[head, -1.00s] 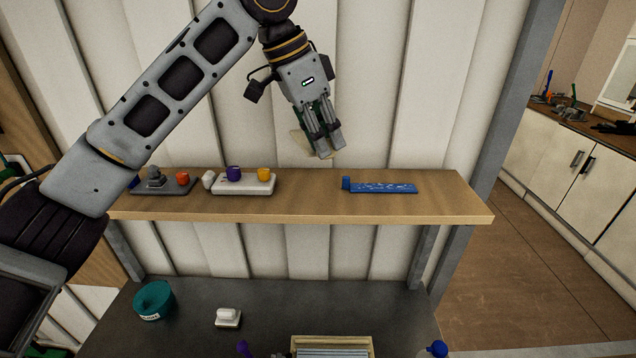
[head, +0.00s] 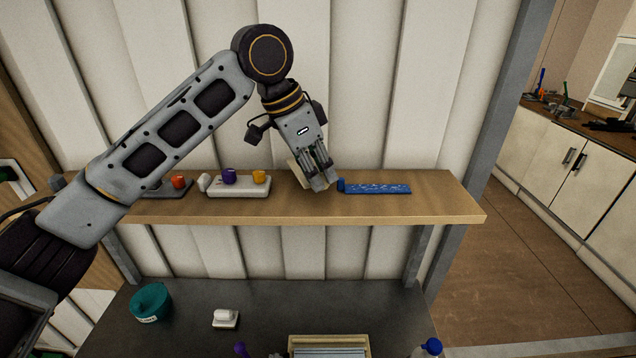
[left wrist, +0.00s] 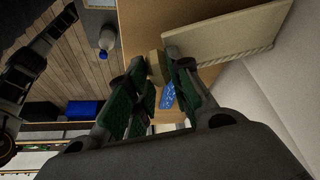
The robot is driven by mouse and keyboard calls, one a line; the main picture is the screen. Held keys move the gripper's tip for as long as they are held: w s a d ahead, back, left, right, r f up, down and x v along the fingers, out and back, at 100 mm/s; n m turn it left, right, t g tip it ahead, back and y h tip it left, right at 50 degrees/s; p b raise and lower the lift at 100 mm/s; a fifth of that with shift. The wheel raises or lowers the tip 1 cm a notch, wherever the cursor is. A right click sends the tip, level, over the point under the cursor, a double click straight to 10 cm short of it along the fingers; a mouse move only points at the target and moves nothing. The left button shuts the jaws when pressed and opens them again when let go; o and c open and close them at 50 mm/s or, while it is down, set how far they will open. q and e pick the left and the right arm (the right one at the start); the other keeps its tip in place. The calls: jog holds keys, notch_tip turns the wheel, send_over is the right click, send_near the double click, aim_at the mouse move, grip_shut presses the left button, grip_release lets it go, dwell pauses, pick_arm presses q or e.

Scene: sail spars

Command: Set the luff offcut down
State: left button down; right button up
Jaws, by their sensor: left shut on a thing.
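The luff offcut looks like a flat cream piece (head: 296,172), partly hidden behind my left gripper (head: 321,182). My left gripper points down, shut on it, just above or at the wooden shelf (head: 440,200). I cannot tell whether the offcut touches the shelf. In the left wrist view a cream board with a striped edge (left wrist: 225,36) extends up and right from the fingers (left wrist: 160,85).
A blue speckled strip with an upright end (head: 378,188) lies just right of the gripper. A white tray (head: 240,189) with purple and yellow pieces stands to the left. The shelf's right end is clear. A teal tub (head: 151,301) stands on the lower bench.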

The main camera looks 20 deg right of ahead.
pick_arm(q)
jog(key=shift+f, duration=1.5)
jog(key=shift+f, duration=0.1)
jog(key=c, duration=1.3)
grip_release()
jog(key=b+v, duration=0.1)
jog(key=v, duration=1.1)
